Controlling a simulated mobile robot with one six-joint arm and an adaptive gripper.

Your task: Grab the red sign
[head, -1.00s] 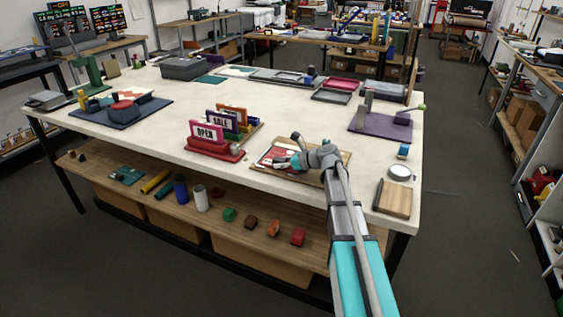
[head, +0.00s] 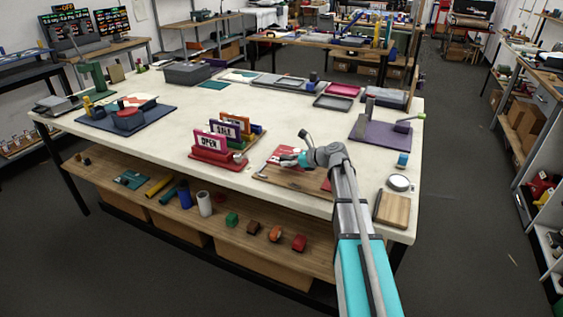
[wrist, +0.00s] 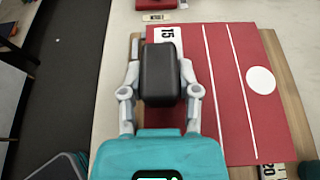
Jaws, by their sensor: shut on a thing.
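My gripper (wrist: 160,85) is shut on a dark block (wrist: 161,75), which sits between its two fingers in the wrist view. Below it is a flat red sign (wrist: 225,90) with white lines, a white circle and a "15" label, over a wooden board (wrist: 292,85). I cannot tell whether the block touches the sign. In the head view my gripper (head: 297,160) is over the red sign (head: 283,153) and the board (head: 292,178) near the table's front edge. The hand and wrist hide part of the sign.
Left of the board stand a red-based OPEN sign (head: 212,145) and other upright signs on the white table (head: 240,100). The table's middle is clear.

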